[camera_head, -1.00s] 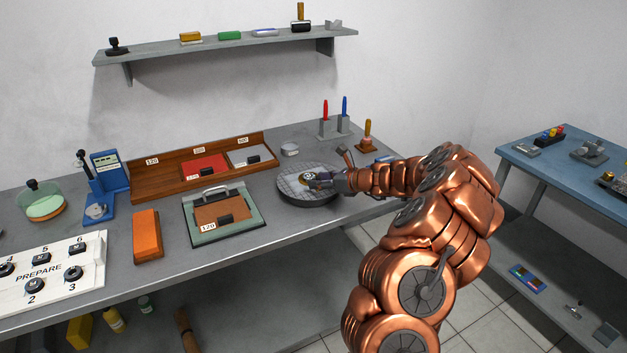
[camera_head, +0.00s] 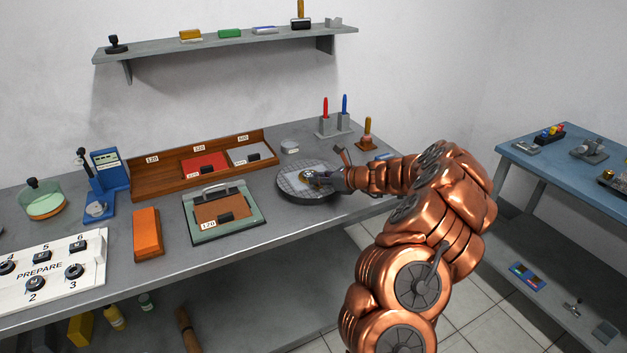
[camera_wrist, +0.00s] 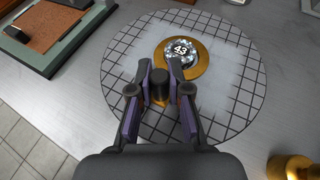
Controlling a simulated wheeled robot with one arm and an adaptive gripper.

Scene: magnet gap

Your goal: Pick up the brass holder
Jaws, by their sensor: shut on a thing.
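The brass holder (camera_wrist: 203,62) is a round brass disc with a shiny piece marked 43 in its middle. It is over the round gridded plate (camera_wrist: 240,92) in the wrist view; I cannot tell whether it touches the plate. A dark upright grip stands at its near side. My gripper (camera_wrist: 159,77) is shut on this grip, one finger on each side. In the head view, the gridded plate (camera_head: 291,196) sits at the right part of the bench, and my gripper (camera_head: 326,180) partly hides the holder there.
A green-framed board (camera_head: 250,225) lies left of the plate. A wooden rack (camera_head: 142,187) stands behind it. Bare bench lies in front.

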